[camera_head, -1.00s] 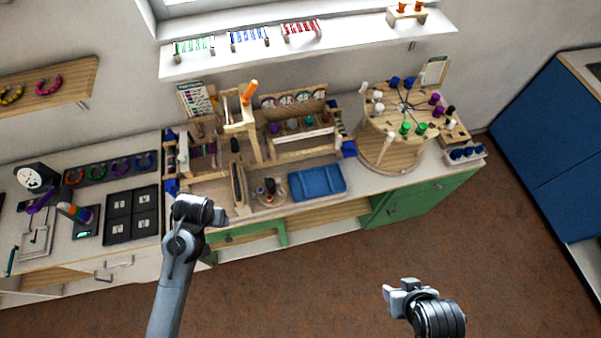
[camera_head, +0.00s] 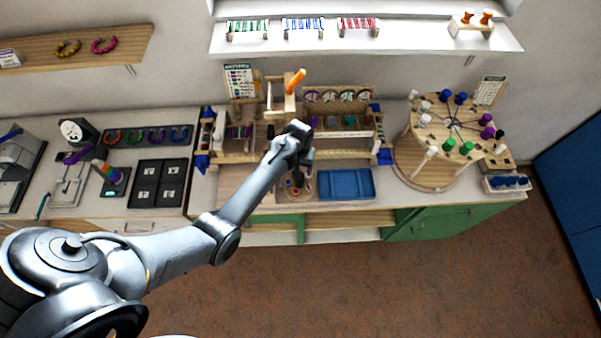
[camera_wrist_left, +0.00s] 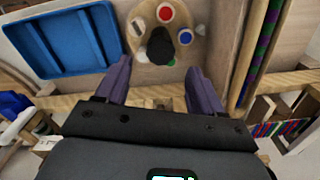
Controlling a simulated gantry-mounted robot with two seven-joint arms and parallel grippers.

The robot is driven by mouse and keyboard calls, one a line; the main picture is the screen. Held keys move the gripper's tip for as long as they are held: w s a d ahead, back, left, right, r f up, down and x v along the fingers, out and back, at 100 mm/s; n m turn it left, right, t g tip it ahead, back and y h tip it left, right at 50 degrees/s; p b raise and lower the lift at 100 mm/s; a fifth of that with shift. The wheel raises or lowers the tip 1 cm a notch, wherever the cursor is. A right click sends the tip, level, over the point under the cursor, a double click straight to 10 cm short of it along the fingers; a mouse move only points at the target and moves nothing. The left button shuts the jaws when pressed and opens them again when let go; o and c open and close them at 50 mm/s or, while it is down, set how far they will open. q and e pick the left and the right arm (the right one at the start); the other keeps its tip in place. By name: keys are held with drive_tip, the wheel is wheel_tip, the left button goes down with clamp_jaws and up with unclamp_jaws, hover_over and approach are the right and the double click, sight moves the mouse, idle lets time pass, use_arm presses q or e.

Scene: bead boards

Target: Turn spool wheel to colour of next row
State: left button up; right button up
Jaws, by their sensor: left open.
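The spool wheel (camera_head: 434,136) is a round wooden top on a stand at the right of the counter in the head view. Green, white, blue, purple and black spools stand around its rim. A pattern card (camera_head: 240,82) with coloured rows leans at the back left; its rows are too small to read. A second card (camera_head: 489,91) stands behind the wheel. My left gripper (camera_head: 303,166) is over the bead loom area, left of the wheel and well apart from it. In the left wrist view its two purple fingers (camera_wrist_left: 160,88) are apart with nothing between them. My right gripper is out of view.
A blue tray (camera_head: 345,183) lies between my left gripper and the wheel. A round wooden dish (camera_wrist_left: 140,52) with coloured pieces lies just beyond my left fingertips. Wooden frames (camera_head: 333,97) stand behind. A box of blue spools (camera_head: 507,184) sits right of the wheel.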

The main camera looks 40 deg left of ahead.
sight(299, 181)
use_arm(q)
drive_tip(key=shift+f, duration=2.6)
drive_tip(key=c, duration=1.1)
drive_tip(key=shift+o, duration=0.2)
drive_tip(key=shift+r+n, duration=0.1)
drive_tip(key=shift+n, duration=0.2)
